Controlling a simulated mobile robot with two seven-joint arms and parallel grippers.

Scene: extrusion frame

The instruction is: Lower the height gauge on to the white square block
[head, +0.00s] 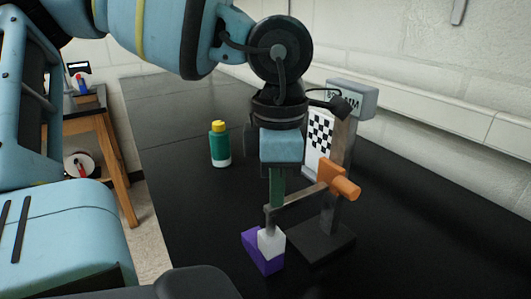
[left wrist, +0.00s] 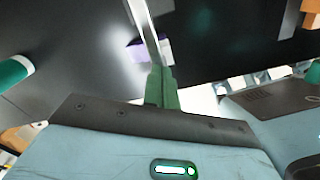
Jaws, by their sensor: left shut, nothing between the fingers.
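The height gauge has a grey upright post on a dark base (head: 320,243), an orange slider (head: 340,181) and a grey measuring arm (head: 297,199) reaching left. The arm's end is bent down just above the white square block (head: 271,242), which is with a purple block (head: 259,256). I cannot tell whether the tip touches the white block. My left gripper (head: 276,204) points down with its green fingers shut and empty, close to the arm's outer end. In the left wrist view the shut fingers (left wrist: 162,72) overlap the arm (left wrist: 146,28); contact is unclear. My right gripper is out of view.
A green bottle with a yellow cap (head: 219,145) stands behind and left on the black table (head: 180,120). A checkered board (head: 319,140) and a grey display box (head: 352,98) are by the gauge post. The table's right side is clear.

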